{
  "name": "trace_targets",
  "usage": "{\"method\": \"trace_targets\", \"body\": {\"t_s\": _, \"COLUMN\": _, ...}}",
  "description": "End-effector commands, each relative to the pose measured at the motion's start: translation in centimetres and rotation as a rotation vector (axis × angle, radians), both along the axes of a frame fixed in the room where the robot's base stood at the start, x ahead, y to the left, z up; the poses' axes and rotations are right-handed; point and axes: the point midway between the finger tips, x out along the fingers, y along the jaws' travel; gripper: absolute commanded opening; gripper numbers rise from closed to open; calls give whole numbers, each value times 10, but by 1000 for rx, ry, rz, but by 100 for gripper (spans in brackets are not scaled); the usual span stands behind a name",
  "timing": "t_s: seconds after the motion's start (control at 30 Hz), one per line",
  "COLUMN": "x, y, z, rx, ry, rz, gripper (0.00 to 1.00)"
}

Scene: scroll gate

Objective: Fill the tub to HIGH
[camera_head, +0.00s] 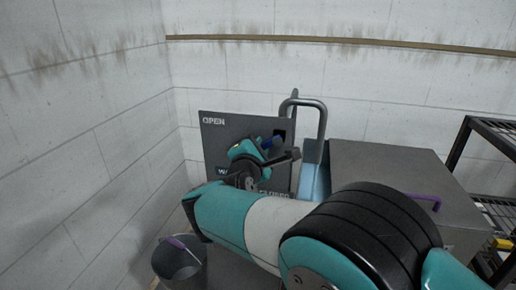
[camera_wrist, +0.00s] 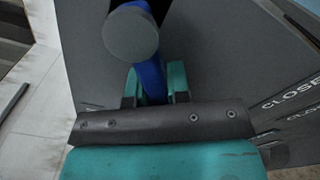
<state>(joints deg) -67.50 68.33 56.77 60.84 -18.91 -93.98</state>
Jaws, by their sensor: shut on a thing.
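A dark grey panel (camera_head: 215,140) stands against the far wall, with OPEN at its top and a partly hidden CLOSED lower down. A blue lever (camera_head: 266,143) sits at the panel's upper right. My gripper (camera_wrist: 153,88) is shut on this blue lever (camera_wrist: 150,72) in the wrist view, and the lever's round grey end (camera_wrist: 131,35) points toward the camera. A curved grey pipe (camera_head: 322,125) rises right of the panel. Below it a light-blue surface (camera_head: 314,184), perhaps water in the tub, shows partly. My arm hides much of it, and no HIGH mark is readable.
A large grey box (camera_head: 385,165) stands right of the pipe, with a purple handle (camera_head: 428,198) near its right side. A dark shelf rack (camera_head: 492,150) is at the far right. A dark bucket (camera_head: 180,265) with a purple item stands at the lower left. White walls close the back and left.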

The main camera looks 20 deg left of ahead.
Motion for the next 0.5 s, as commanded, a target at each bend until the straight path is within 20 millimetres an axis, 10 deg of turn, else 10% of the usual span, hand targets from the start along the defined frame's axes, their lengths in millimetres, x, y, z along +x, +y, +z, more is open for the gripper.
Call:
{"method": "trace_targets", "body": {"t_s": 0.2, "x": 0, "y": 0, "z": 0, "rx": -1, "ry": 1, "rz": 0, "gripper": 0}}
{"method": "trace_targets", "body": {"t_s": 0.33, "x": 0, "y": 0, "z": 0, "rx": -1, "ry": 1, "rz": 0, "gripper": 42}}
{"method": "trace_targets", "body": {"t_s": 0.5, "x": 0, "y": 0, "z": 0, "rx": -1, "ry": 0, "rz": 0, "gripper": 43}}
